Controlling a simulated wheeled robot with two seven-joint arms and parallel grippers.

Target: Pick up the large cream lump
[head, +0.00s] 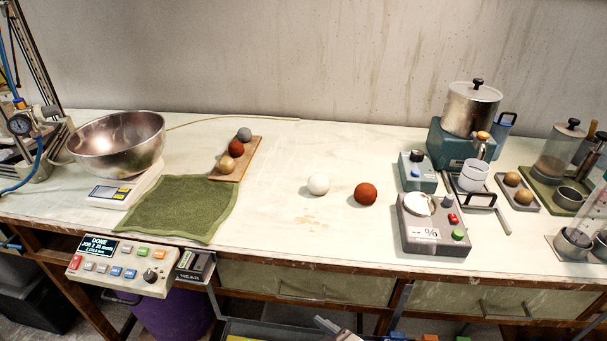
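A large cream lump (318,184), round and pale, rests on the bare middle of the white bench top (290,225). A reddish-brown lump (365,194) of similar size lies just to its right, with a gap between them. Nothing covers the cream lump. I cannot make out either of my grippers in the head view.
A green cloth (180,208) and a scale with a metal bowl (118,145) are at left. A wooden board (243,166) holds three small balls. A grey device (433,225) with a dish stands right of the lumps. The bench in front of the lumps is clear.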

